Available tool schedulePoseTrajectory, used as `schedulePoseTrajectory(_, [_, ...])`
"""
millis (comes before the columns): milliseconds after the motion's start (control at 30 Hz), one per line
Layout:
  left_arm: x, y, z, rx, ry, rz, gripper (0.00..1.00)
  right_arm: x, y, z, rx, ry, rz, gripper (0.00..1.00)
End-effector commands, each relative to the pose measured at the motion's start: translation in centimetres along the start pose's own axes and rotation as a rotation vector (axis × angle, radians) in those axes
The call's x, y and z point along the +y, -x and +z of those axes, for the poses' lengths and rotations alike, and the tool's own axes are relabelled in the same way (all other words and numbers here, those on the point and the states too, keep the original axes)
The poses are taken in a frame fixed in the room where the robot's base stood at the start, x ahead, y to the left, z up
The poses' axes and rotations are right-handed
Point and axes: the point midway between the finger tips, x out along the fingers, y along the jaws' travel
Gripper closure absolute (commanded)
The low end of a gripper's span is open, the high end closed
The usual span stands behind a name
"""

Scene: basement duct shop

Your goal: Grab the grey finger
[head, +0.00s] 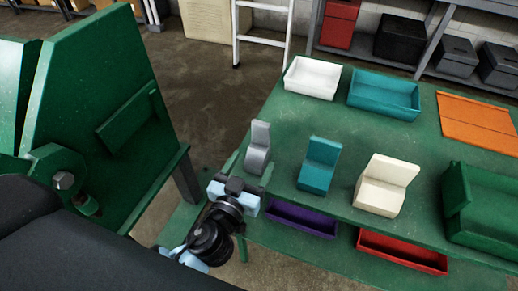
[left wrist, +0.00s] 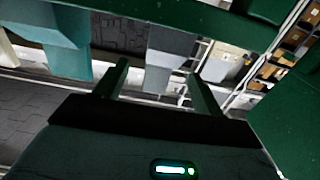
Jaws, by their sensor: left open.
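The grey finger (head: 258,150), an upright L-shaped block, stands near the left front edge of the green table (head: 300,128). My left gripper (head: 251,165) is open at that edge, its two green fingers to either side of the grey finger in the picture. In the left wrist view the grey finger (left wrist: 169,55) shows between the open fingertips of my left gripper (left wrist: 161,70). A gap shows on the left; I cannot tell whether the right finger touches it. My right gripper is not in view.
A teal block (head: 320,165) and a cream block (head: 384,186) stand to the right. White (head: 312,78) and teal (head: 384,95) trays sit behind. Purple (head: 300,218) and red (head: 402,252) trays lie below the table's front edge. A green machine (head: 100,90) stands at left.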

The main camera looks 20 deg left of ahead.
Motion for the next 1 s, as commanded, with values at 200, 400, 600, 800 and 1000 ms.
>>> schedulePoseTrajectory(200, [0.0,-0.9,0.0,-0.001,0.0,0.0,0.31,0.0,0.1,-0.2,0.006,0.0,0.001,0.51])
schedulePoseTrajectory(400, [-0.3,-2.8,-0.5,0.004,-0.004,-0.001,0.31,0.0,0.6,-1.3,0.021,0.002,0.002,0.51])
schedulePoseTrajectory(600, [-0.4,-5.2,-0.3,0.002,-0.002,-0.002,0.31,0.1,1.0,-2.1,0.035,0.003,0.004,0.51])
schedulePoseTrajectory(800, [-0.4,-6.0,-0.1,0.0,0.0,-0.001,0.31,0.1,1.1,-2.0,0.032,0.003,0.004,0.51])
schedulePoseTrajectory(1000, [-0.4,-6.0,-0.1,-0.001,0.001,-0.001,0.34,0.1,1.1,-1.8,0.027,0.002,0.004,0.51])
